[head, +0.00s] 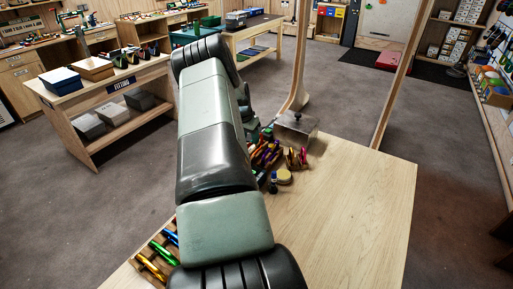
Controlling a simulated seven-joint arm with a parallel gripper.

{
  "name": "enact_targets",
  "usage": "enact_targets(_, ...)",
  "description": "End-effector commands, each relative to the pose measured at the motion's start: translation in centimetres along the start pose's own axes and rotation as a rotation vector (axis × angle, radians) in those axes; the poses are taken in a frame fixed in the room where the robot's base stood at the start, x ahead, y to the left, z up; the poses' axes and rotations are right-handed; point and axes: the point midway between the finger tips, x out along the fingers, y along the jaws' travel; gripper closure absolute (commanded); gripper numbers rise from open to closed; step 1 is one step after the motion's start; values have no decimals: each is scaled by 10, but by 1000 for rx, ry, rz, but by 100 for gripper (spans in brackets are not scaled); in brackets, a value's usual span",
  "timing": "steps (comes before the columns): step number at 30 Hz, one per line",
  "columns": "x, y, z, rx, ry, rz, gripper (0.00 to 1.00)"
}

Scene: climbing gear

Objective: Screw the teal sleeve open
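No teal sleeve can be made out in the head view; my own arm covers much of the table's left and far parts. My gripper does not show and appears hidden behind the arm links. Several small colourful pieces of gear (263,155), purple, red and yellow among them, lie close beside the arm near the table's far left side. They are too small to tell apart.
A grey metal block (296,129) stands at the wooden table's (350,215) far edge, beside a tall curved wooden post (297,80). A round yellowish item (284,177) sits nearer. A rack of coloured carabiners (152,262) lies left of my arm. The table's right side is clear.

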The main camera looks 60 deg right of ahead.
Motion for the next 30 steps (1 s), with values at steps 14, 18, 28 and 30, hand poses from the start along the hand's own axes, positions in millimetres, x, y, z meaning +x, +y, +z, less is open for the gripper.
enact_targets(14, 12, -2, 4, -1, -1, -2, 53)
enact_targets(18, 17, -2, 6, -1, -1, -3, 53)
enact_targets(28, 26, -2, 10, -1, -1, -4, 53)
enact_targets(30, 27, -3, 10, -1, -1, -5, 53)
